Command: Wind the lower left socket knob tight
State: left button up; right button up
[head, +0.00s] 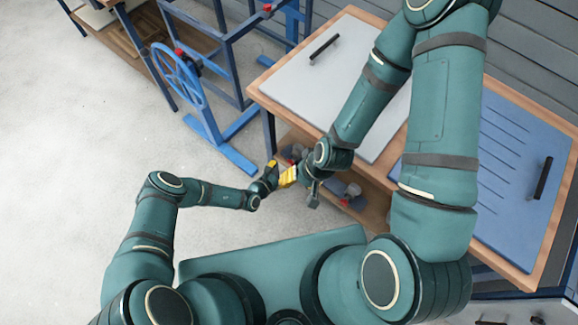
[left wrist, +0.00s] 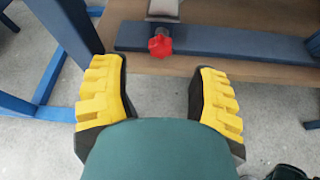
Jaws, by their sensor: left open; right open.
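A red knob (left wrist: 160,46) sits on a blue bar (left wrist: 225,43) in the left wrist view, above the gap between my fingers and apart from them. I cannot tell for sure that it is the lower left socket knob. My left gripper (left wrist: 158,75) is open and empty, its yellow-padded fingers spread to either side. In the head view my left gripper (head: 279,171) is beside the low shelf under the bench. My right gripper (head: 313,190) hangs close by on the right, small and partly hidden, with nothing visible in it. The knob is not clear in the head view.
A wooden bench (head: 258,88) carries a white panel (head: 330,80) and a blue panel (head: 505,150) with black handles. A blue frame with a handwheel (head: 178,80) stands at upper left. Grey parts lie on the low shelf (head: 372,210). Floor at left is clear.

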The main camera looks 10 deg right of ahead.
aim_at(289, 164)
pick_arm(q)
jog(key=b+x, duration=0.1)
jog(key=x, duration=0.3)
jog(key=shift+d+f+b, duration=0.15)
jog(key=shift+f+b, duration=0.05)
jog(key=shift+b, duration=0.2)
jog(key=shift+w+d+f, duration=0.15)
jog(key=shift+w+d, duration=0.3)
jog(key=shift+o, duration=0.2)
grip_shut()
